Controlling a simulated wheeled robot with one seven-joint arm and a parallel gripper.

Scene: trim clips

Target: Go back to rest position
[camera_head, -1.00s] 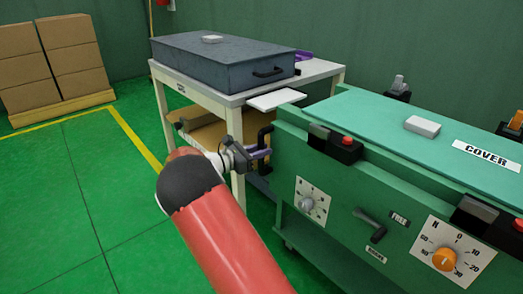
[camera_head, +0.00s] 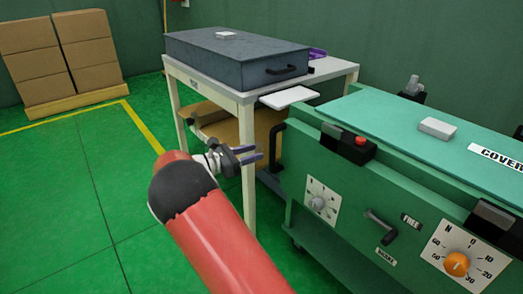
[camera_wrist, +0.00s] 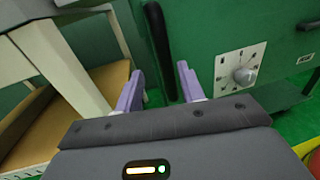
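My gripper (camera_head: 249,157) is at the end of my red arm, in front of the white table's leg and left of the green machine (camera_head: 345,215). In the wrist view its two purple fingers (camera_wrist: 158,88) are spread apart with nothing between them. A black vertical handle (camera_wrist: 160,48) on the machine's end lies beyond the fingers, apart from them; it also shows in the head view (camera_head: 277,148). The wrist view also shows the machine's white dial (camera_wrist: 243,68) to the right of the fingers.
A white table (camera_head: 246,99) carries a dark grey case (camera_head: 225,62) and has a cardboard box (camera_head: 225,125) below. Stacked boxes (camera_head: 60,55) stand on a pallet at the back left. Green floor (camera_head: 70,190) is clear on the left.

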